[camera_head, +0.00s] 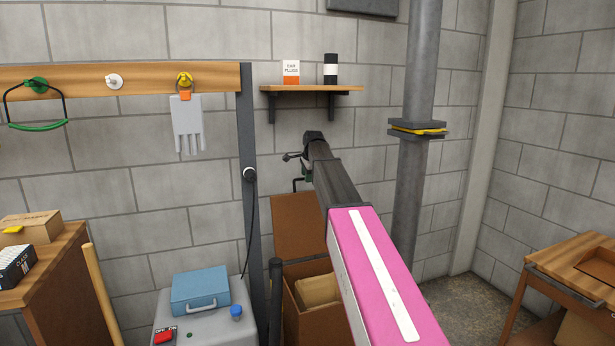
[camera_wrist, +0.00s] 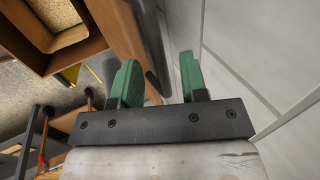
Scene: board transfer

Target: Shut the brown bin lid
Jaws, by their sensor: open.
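The brown bin (camera_head: 290,318) stands on the floor against the block wall in the head view, partly hidden by my pink-and-black arm. Its lid (camera_head: 297,222) is open, standing upright at the back of the bin. A tan package (camera_head: 317,290) lies inside. My gripper (camera_head: 292,170) is above the lid, near the wall, and small in this view. In the wrist view my gripper (camera_wrist: 157,78) has two green fingers apart with nothing held between them. A brown wooden surface (camera_wrist: 113,28) lies beside the left finger; I cannot tell whether it is the lid.
A grey cabinet (camera_head: 190,325) with a blue case (camera_head: 201,291) stands left of the bin, beside a dark post (camera_head: 247,215). A wall shelf (camera_head: 312,88) is above my gripper. A grey pipe (camera_head: 415,190) rises at right. A wooden cart (camera_head: 575,270) stands far right.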

